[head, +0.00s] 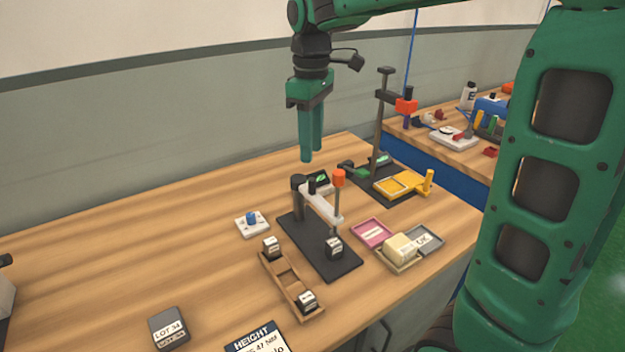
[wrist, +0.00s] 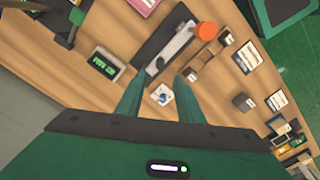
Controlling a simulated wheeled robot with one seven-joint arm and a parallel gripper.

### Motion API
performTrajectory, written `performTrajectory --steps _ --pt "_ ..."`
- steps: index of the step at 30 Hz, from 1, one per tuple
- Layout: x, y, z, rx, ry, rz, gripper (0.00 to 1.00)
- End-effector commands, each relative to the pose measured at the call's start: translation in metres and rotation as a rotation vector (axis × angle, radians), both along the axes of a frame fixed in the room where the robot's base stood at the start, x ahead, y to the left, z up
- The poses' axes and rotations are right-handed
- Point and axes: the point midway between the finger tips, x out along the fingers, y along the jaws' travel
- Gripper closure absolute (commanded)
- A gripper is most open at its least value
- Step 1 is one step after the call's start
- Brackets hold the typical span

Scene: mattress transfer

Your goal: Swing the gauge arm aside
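The gauge stands on a black base plate (head: 335,262) on the wooden table. Its pale grey gauge arm (head: 322,205) reaches from a dark post out over the plate, with an orange knob (head: 338,179) at its outer end. A small dark block (head: 334,247) with a white label is on the plate below that end. In the wrist view the gauge arm (wrist: 172,50) and orange knob (wrist: 207,30) show beyond my fingers. My gripper (head: 312,158) is in the air above and behind the gauge, pointing down. Its two fingers are apart with nothing between them, also in the wrist view (wrist: 156,85).
A wooden rack (head: 283,275) with labelled blocks lies in front of the gauge. A small white plate with a blue knob (head: 251,220) is left. Pink (head: 361,234) and beige trays (head: 397,266) are right. A tall stand (head: 377,130) rises behind. The left table is mostly clear.

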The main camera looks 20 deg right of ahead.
Motion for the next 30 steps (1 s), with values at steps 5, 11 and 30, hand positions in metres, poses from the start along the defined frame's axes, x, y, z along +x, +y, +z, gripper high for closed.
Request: performTrajectory --steps 5,11,30 --pt "-0.001 -0.002 -0.029 -0.001 0.004 -0.004 0.66" --pt "-0.002 -0.004 -0.065 -0.001 0.004 -0.008 0.66" --pt "-0.001 -0.004 -0.097 0.001 -0.001 -0.009 0.66"
